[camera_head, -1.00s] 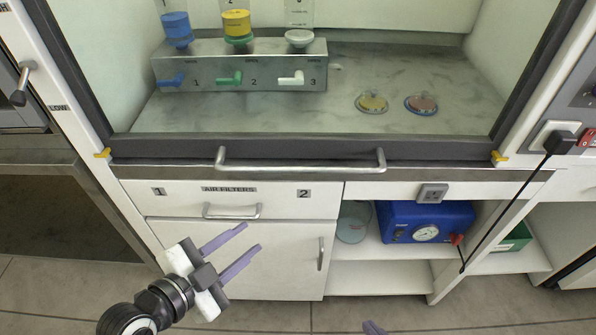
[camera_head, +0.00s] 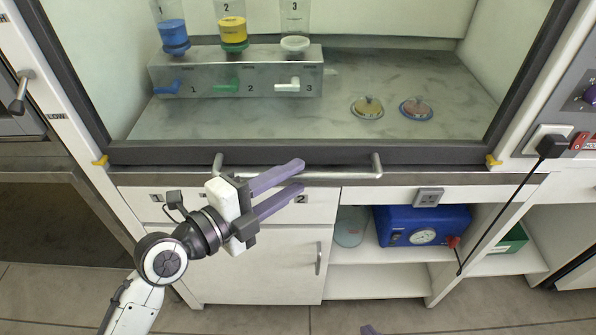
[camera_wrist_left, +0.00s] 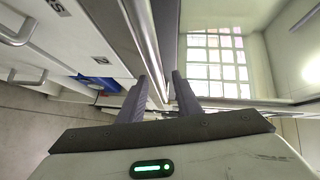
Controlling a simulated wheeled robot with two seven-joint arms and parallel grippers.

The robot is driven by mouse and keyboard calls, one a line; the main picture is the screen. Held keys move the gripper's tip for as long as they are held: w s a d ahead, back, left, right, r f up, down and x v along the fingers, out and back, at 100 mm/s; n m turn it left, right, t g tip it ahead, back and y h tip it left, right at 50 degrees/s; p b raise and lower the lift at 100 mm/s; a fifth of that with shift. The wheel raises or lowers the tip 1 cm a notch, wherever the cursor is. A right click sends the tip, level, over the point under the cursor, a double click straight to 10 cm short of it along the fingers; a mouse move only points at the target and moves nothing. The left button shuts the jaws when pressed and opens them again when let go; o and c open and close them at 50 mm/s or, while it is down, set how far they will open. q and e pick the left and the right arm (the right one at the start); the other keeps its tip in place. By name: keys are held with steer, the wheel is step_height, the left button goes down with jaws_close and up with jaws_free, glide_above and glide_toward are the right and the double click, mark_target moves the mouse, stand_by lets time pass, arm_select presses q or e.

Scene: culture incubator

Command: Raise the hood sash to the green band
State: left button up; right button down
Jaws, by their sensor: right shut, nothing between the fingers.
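The hood sash (camera_head: 430,153) is a glass pane with a dark grey lower frame, low at the front of the hood in the head view. Its silver bar handle (camera_head: 345,176) runs along the frame's front. My left gripper (camera_head: 302,177) is open in front of the handle, fingers pointing right and overlapping the bar in the picture. In the left wrist view, the bar (camera_wrist_left: 146,40) runs between the directions of the two open fingers (camera_wrist_left: 161,78); I cannot tell whether they touch it. No green band is visible.
Yellow tabs (camera_head: 493,160) mark the hood front's sides. Inside stand a metal manifold (camera_head: 270,75) with several valves and two small dishes (camera_head: 367,107). Below are a drawer, a cupboard and a blue pump (camera_head: 395,225). A black cable (camera_head: 510,205) hangs at the right.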

arm_select(q)
steer(key=shift+x, duration=1.2)
jaws_close()
